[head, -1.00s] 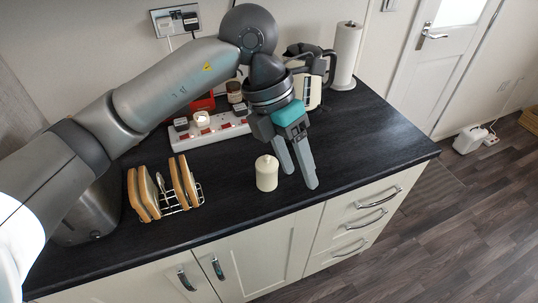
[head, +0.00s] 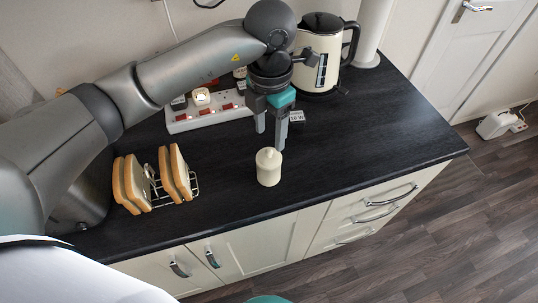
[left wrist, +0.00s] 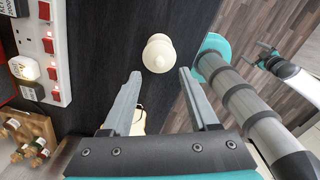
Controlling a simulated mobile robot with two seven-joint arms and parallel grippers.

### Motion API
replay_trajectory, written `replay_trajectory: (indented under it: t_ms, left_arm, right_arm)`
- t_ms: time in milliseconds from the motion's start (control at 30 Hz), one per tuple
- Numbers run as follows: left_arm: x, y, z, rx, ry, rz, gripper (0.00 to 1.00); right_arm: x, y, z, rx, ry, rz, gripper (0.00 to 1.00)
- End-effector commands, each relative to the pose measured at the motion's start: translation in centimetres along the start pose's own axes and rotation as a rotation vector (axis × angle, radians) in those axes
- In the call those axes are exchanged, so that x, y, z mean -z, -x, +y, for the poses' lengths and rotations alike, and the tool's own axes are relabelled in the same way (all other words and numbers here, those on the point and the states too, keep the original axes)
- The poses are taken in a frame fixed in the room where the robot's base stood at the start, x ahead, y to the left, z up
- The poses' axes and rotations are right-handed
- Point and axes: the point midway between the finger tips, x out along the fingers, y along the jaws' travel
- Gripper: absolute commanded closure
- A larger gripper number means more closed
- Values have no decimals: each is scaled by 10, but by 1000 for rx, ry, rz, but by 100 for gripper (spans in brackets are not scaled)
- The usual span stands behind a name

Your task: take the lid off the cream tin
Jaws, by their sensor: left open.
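The cream tin (head: 269,175) stands upright on the dark worktop, with its knobbed lid (head: 268,156) on top. In the left wrist view the tin (left wrist: 158,55) shows from above, just beyond the fingertips. My left gripper (head: 270,138) is open and empty, with its fingers pointing down, behind the tin in the head view. In the left wrist view its two fingers (left wrist: 159,73) are spread apart, with nothing between their tips. The fingers look apart from the tin.
A toast rack (head: 178,191) with bread slices stands left of the tin. A power strip (head: 208,113) lies behind, and a cream kettle (head: 322,72) stands at the back right. The worktop (head: 370,140) right of the tin is clear up to its edge.

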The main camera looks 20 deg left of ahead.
Motion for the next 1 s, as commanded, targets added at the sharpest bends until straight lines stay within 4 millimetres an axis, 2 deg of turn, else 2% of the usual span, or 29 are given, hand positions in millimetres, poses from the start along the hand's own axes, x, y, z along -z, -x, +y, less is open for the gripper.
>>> replay_trajectory:
  t_ms: [200, 500, 800, 1000]
  left_arm:
    - [1, -15, 0, 2, -1, 1, 40]
    - [2, -56, 1, 1, -2, 1, 40]
    - [2, -61, 1, 0, -2, -1, 40]
    - [2, -60, 1, 0, -2, -1, 62]
  right_arm:
    - [0, 2, 0, 0, 0, 0, 0]
    - [1, 6, 0, 0, 0, 0, 0]
    - [1, 6, 0, 0, -1, 1, 0]
    - [1, 6, 0, 0, 0, 1, 0]
